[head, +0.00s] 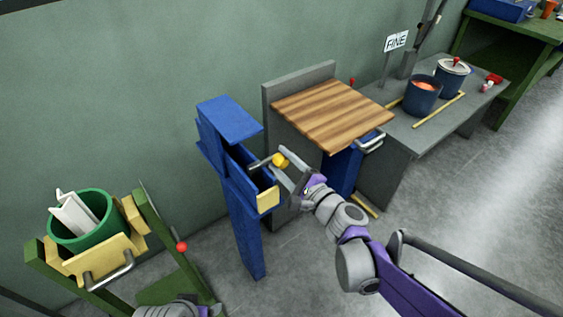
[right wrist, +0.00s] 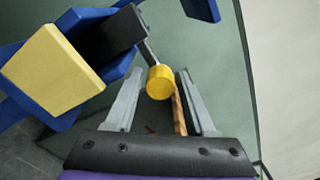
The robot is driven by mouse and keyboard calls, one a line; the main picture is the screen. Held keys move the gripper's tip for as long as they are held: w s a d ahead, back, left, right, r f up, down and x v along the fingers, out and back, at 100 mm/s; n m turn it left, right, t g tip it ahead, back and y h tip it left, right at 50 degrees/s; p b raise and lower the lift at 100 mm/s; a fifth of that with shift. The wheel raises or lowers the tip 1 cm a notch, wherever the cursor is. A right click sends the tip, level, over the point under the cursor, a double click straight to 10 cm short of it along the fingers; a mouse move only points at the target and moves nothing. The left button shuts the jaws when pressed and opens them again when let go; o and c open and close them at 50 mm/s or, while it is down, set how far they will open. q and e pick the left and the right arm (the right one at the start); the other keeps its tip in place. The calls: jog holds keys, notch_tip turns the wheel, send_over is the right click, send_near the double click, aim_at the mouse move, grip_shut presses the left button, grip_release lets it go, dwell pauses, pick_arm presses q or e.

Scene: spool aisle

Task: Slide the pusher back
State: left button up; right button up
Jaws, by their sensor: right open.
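The pusher is a rod with a yellow round knob (head: 280,160) that sticks out of the blue stand (head: 248,215). My right gripper (head: 287,172) is open at the knob. In the right wrist view the yellow knob (right wrist: 160,82) lies between the tips of the two grey fingers, nearer the left one, and I cannot tell whether either finger touches it. The rod runs from the knob to a dark block (right wrist: 108,38) in the blue channel. My left gripper is not in view; only part of my left arm shows at the bottom of the head view.
A cream plate (head: 268,199) closes the channel's near end. A wooden board (head: 333,112) tops the cabinet to the right. A grey bench (head: 400,125) carries two pots. A green stand (head: 140,230) with a green bucket (head: 82,228) is at the left. Floor at the right is clear.

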jog(key=shift+w+a, duration=0.1)
jog(key=shift+w, duration=0.05)
jog(key=shift+c, duration=0.2)
grip_shut()
dwell(1.2)
